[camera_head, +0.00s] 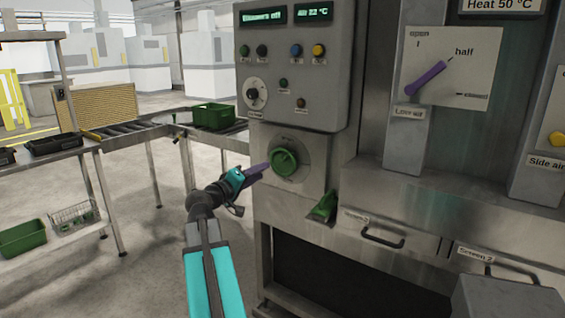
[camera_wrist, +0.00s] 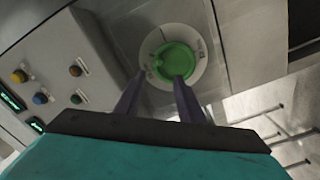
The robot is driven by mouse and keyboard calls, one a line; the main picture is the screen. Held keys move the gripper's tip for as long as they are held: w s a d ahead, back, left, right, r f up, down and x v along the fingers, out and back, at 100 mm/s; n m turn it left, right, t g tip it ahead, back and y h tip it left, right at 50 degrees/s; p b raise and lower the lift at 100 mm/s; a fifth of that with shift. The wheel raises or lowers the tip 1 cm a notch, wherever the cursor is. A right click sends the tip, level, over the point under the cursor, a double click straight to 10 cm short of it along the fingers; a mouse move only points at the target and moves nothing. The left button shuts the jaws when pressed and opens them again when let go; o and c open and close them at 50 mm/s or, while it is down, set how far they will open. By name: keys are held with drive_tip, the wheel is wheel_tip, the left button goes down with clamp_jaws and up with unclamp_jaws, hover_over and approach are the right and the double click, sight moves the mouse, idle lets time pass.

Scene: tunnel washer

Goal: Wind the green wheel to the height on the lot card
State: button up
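The green wheel (camera_head: 285,162) is a round knob on a pale disc on the machine's front, below the control panel. It also shows in the wrist view (camera_wrist: 174,61), with the pale disc around it. My gripper (camera_head: 266,168) points at the wheel from the left. In the wrist view its two dark fingers (camera_wrist: 158,88) stand apart, with their tips near the wheel's lower edge. Nothing shows between them. I cannot tell whether a fingertip touches the wheel. I cannot make out a lot card or any height marks around the wheel.
The control panel (camera_head: 292,75) with buttons and displays juts out above the wheel. A green scoop-like part (camera_head: 323,207) sticks out at lower right of it. A purple lever (camera_head: 428,78) on a dial is further right. A roller table with a green crate (camera_head: 213,116) stands left.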

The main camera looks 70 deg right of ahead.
sight(282, 160)
drive_tip(key=shift+d, duration=0.1)
drive_tip(key=p+x, duration=0.2)
drive_tip(key=x, duration=1.1)
drive_tip(key=shift+s+d+p, duration=0.15)
drive_tip(key=shift+d+p, duration=0.15)
drive_tip(key=shift+p, duration=0.1)
clamp_jaws()
